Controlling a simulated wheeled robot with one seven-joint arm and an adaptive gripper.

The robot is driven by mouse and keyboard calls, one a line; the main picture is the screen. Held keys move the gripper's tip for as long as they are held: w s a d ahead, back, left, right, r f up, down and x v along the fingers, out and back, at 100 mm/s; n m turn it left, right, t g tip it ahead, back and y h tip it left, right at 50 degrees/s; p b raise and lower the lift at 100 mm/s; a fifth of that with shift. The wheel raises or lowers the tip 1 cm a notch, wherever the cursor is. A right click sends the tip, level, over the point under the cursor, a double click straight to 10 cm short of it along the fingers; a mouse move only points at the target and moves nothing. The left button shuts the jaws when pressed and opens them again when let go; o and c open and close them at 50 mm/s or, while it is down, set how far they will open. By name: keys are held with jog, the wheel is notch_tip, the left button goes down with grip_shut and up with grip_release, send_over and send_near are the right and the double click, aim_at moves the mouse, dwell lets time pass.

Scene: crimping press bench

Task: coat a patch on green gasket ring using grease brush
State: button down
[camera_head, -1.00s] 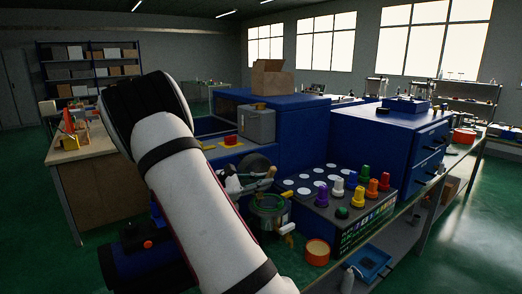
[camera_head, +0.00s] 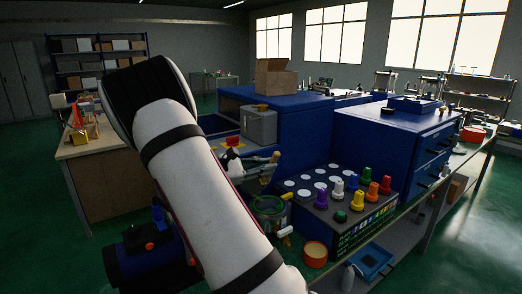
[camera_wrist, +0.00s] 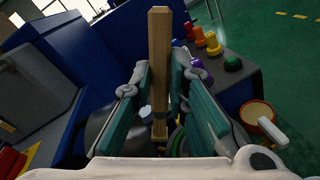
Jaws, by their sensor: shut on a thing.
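My gripper (camera_wrist: 160,100) is shut on the wooden handle of the grease brush (camera_wrist: 159,55), which stands between the teal finger pads in the wrist view. The brush's bristle end is hidden or too dark to make out. In the head view my gripper (camera_head: 258,170) is partly behind my arm, above and a little left of a dark round tin (camera_head: 268,222). A green rim, possibly the green gasket ring (camera_head: 270,205), shows at the tin's top. A green curved edge (camera_wrist: 177,140) also shows below the handle in the wrist view. I cannot tell whether the brush touches it.
A dark rack (camera_head: 350,217) with several coloured knobbed pieces stands right of the tin. An orange-rimmed cup (camera_head: 315,255) is at the front. A grey box (camera_head: 258,126) and blue machine bodies (camera_head: 310,125) rise behind. A blue tray (camera_head: 371,262) sits on a lower shelf.

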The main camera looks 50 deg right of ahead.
notch_tip(320, 180, up, 2)
jog(key=shift+r+p, duration=0.25)
jog(key=shift+p, duration=0.45)
jog(key=shift+w, duration=0.1)
jog(key=shift+w+a+f+m+b, duration=0.15)
jog(key=shift+w+f+m+b, duration=0.2)
jog(key=shift+w+b, duration=0.15)
jog(key=shift+w+a+f+m+b, duration=0.1)
jog(key=shift+w+f+m+b, duration=0.15)
jog(key=shift+w+f+b, duration=0.25)
jog(key=shift+r, duration=0.15)
